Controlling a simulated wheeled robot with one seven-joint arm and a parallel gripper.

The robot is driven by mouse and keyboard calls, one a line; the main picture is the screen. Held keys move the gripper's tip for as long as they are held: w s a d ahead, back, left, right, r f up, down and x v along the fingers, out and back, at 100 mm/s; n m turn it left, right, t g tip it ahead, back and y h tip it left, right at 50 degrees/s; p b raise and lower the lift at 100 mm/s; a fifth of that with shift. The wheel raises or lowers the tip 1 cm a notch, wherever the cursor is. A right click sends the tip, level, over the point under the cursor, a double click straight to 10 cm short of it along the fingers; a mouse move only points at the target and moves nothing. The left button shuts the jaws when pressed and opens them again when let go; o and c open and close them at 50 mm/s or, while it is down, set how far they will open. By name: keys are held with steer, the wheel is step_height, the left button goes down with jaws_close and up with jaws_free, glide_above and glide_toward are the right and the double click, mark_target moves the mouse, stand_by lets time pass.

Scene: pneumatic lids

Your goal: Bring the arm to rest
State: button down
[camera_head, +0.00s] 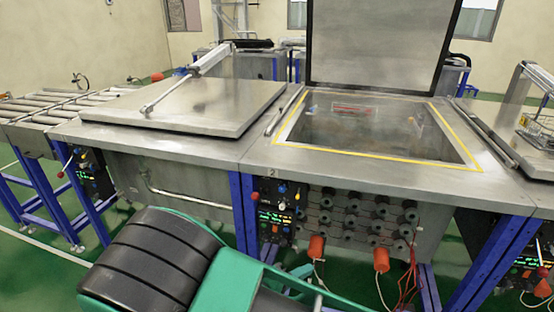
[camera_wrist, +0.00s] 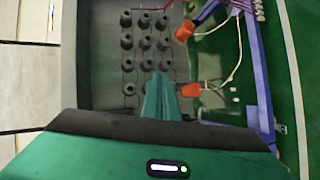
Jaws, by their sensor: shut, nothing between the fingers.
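My arm (camera_head: 165,262), black and green, reaches across the bottom of the head view, in front of the steel tanks. In the wrist view my gripper (camera_wrist: 160,78) is shut, its green fingers together with nothing between them. Behind the fingers is a tank's front panel with rows of dark round knobs (camera_wrist: 147,43). I cannot tell how far the fingertips are from the panel. My gripper's tips do not show clearly in the head view.
The left tank's lid (camera_head: 185,103) is down; the middle tank's lid (camera_head: 380,45) stands raised above an open basin (camera_head: 375,130). Orange plugs (camera_head: 381,260) hang on cables at the front. A control box (camera_head: 275,220) and blue legs (camera_head: 505,260) stand close by. A roller conveyor (camera_head: 60,106) is at left.

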steer(key=s+d+r+m+g+y, duration=0.2)
steer(key=d+r+m+g, duration=0.35)
steer(key=d, duration=0.65)
steer(key=s+d+r+m+g+y, duration=0.2)
steer(key=d+r+m+g, duration=0.35)
steer(key=d, duration=0.75)
steer(key=s+d+r+m+y, duration=0.1)
steer(key=s+d+r+y, duration=0.1)
steer(key=s+r, duration=0.2)
steer(key=s+d+r+m+y, duration=0.1)
steer(key=s+d+r+y, duration=0.1)
steer(key=s, duration=0.6)
steer(key=s+d+r+m+t+y, duration=0.1)
steer(key=s+d+r+y, duration=0.2)
steer(key=s+d+r, duration=0.1)
steer(key=shift+s+d+r, duration=0.15)
steer(key=shift+s+r, duration=0.75)
steer(key=shift+s, duration=0.2)
